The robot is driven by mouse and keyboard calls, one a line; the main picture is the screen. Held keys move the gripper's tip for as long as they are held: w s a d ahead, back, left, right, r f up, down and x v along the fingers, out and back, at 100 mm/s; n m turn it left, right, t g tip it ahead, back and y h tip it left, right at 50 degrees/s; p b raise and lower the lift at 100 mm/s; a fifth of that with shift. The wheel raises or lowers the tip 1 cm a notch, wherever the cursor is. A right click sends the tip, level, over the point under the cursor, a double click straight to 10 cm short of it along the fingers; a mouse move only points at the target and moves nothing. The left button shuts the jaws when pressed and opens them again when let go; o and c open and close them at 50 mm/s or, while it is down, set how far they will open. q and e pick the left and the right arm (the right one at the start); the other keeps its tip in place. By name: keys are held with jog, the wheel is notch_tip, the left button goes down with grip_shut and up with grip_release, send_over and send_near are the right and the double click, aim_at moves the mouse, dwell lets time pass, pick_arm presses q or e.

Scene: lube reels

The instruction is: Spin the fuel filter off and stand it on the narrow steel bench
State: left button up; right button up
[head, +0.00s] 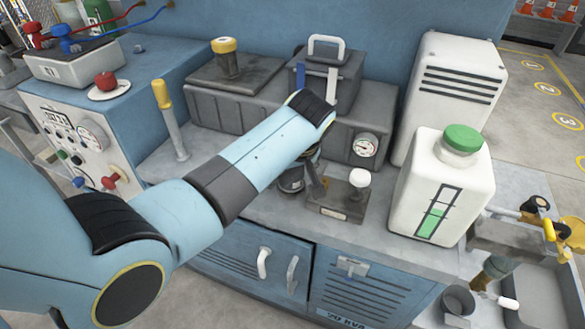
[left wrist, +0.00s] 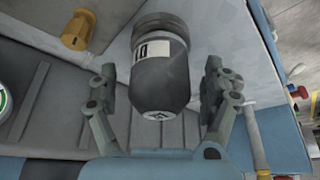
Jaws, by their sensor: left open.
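A dark grey canister with a white label, which looks like the fuel filter (left wrist: 160,72), shows in the left wrist view below a ribbed collar. My left gripper (left wrist: 160,88) is open, with one finger on each side of it. Gaps show between the fingers and the canister, so it is not gripped. In the head view my left arm reaches over the machine's counter and hides most of the gripper. A dark cylinder (head: 291,181) shows just below the arm's end; I cannot tell if it is the same canister. I cannot surely pick out the narrow steel bench.
A white jug with a green cap (head: 440,190) stands right of the arm. A small block with a white knob (head: 346,194) sits close to the gripper. A yellow-handled lever (head: 172,120) rises at the left. A grey cup (head: 458,302) and yellow-handled valves (head: 545,222) are at the lower right.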

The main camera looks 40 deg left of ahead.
pick_arm(q)
jog(key=c, duration=1.4)
jog(key=shift+n+g, duration=0.5)
jog(key=shift+n, duration=0.6)
jog(key=shift+r+p, duration=3.8)
jog(key=shift+p, duration=0.15)
